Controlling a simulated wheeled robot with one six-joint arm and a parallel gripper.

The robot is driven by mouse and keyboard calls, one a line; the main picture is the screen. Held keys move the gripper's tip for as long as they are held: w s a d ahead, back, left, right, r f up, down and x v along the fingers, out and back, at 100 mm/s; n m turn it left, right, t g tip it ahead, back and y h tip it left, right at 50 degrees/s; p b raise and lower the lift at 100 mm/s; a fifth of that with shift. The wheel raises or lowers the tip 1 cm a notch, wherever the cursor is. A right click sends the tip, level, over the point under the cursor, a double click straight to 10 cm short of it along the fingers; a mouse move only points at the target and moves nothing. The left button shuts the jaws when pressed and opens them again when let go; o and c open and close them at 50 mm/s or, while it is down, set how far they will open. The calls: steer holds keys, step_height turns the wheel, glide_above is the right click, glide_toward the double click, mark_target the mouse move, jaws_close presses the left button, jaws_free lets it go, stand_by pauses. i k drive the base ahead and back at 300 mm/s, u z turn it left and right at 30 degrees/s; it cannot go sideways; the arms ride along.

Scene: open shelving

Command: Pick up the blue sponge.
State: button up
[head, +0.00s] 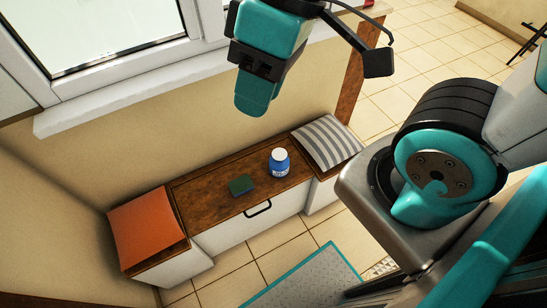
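A small dark sponge (241,185), blue at its side and green on top, lies on the brown wooden top of a low bench (207,197). It is left of a blue jar with a white lid. My gripper (252,106) hangs high in the upper middle of the head view, in front of the wall below the window, and appears well apart from the sponge. Its teal fingers overlap from this angle, so I cannot tell whether they are open or shut. I see nothing held in it.
The blue jar (279,164) stands upright close to the sponge's right. An orange cushion (147,228) lies at the bench's left end and a striped cushion (326,142) at its right end. A drawer handle (258,208) is on the front. The wooden top left of the sponge is clear.

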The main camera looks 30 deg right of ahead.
mark_target(238, 186)
steer(key=u, duration=1.1)
steer(key=i, duration=0.4)
steer(key=z, duration=1.3)
